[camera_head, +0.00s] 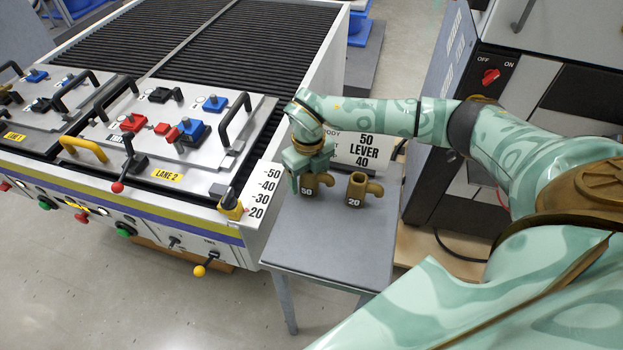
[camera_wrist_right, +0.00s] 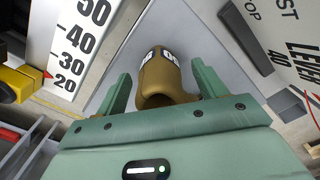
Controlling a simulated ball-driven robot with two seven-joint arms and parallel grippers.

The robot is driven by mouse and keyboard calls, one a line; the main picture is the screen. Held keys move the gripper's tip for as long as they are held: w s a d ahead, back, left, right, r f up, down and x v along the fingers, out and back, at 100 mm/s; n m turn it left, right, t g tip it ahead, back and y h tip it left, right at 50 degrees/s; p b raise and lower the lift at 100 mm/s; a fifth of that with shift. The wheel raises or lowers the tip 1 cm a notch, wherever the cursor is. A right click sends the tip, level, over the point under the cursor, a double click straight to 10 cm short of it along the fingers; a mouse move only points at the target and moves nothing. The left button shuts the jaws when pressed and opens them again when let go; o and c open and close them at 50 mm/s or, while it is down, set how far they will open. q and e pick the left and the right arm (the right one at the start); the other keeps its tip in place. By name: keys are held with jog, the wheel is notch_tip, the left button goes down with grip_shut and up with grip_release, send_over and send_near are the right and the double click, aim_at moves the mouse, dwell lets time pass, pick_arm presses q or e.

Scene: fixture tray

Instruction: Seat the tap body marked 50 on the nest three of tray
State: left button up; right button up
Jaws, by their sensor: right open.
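The tap body marked 50 (camera_head: 309,189) is brass-coloured and stands on a small grey side table. My right gripper (camera_head: 307,172) is directly above it, pointing down. In the right wrist view, the tap body (camera_wrist_right: 161,78) lies between the two spread green fingers of the gripper (camera_wrist_right: 165,88), which is open. The Lane 2 tray (camera_head: 197,164) is a pale plate with black handles, left of the table. It bears red, blue and black fixtures; I cannot tell which spot is nest three. My left gripper is out of view.
A second brass tap body marked 20 (camera_head: 357,189) stands just right of the first on the grey table (camera_head: 330,242). A sign reading LEVER 40 (camera_head: 366,152) stands behind. A scale with a yellow pointer (camera_head: 231,204) is on the conveyor's corner. The table's front is clear.

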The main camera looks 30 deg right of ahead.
jog(key=c, duration=1.5)
jog(key=shift+r, duration=0.15)
jog(key=shift+c, duration=0.2)
jog(key=shift+w+r, duration=0.1)
jog(key=shift+r, duration=0.1)
notch_tip(320, 180, up, 2)
jog(key=shift+r+p, duration=0.1)
jog(key=shift+p, duration=0.25)
jog(key=s+a+r+p, duration=0.1)
jog(key=s+a+r, duration=0.2)
jog(key=a+r, duration=0.7)
jog(key=a, duration=0.3)
jog(key=shift+s+a, duration=0.15)
jog(key=shift+a, duration=0.25)
jog(key=shift+r+p, duration=0.25)
jog(key=shift+p, duration=0.1)
